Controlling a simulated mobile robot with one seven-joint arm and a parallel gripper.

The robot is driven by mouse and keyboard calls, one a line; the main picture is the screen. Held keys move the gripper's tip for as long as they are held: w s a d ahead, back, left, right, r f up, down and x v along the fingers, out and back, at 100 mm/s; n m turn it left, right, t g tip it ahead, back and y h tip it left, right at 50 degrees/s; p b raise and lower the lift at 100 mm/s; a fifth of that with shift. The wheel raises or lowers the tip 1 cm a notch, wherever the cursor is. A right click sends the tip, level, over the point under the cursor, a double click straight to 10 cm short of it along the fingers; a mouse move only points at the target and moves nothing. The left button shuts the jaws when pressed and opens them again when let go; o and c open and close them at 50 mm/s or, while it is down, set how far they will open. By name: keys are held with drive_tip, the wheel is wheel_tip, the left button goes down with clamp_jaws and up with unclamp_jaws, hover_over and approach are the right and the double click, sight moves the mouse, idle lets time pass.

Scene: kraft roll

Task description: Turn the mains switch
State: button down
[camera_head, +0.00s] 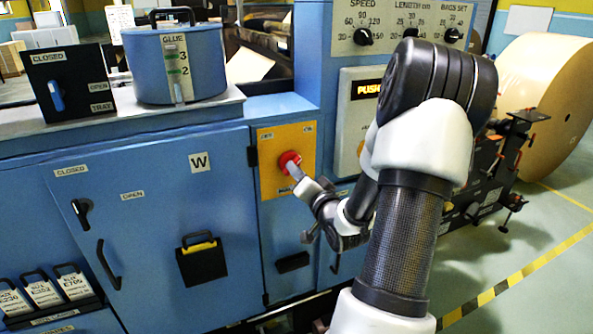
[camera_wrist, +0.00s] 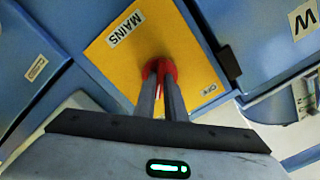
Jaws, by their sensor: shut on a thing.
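The mains switch (camera_head: 289,161) is a red rotary knob on a yellow panel (camera_head: 268,139) on the front of the blue machine. In the wrist view the red knob (camera_wrist: 158,70) sits on the yellow panel (camera_wrist: 122,62), whose label reads MAINS. My gripper (camera_head: 296,172) reaches the knob from the front right. In the wrist view my gripper (camera_wrist: 161,84) has its two grey fingers closed on the knob. The fingers cover part of the knob, so its exact turn angle is hard to tell.
A blue cabinet door marked W (camera_head: 199,162) with a black handle (camera_head: 108,265) is left of the panel. A blue glue pot (camera_head: 174,65) and a black tray switch box (camera_head: 68,82) stand above it. A large kraft roll (camera_head: 550,95) is at the right.

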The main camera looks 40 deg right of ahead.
drive_tip(key=shift+w+r, duration=0.1)
drive_tip(key=shift+r, duration=0.05)
drive_tip(key=c, duration=1.8)
unclamp_jaws()
drive_tip(key=shift+p+v, duration=5.95)
drive_tip(key=shift+v, duration=2.8)
drive_tip(key=shift+d, duration=0.15)
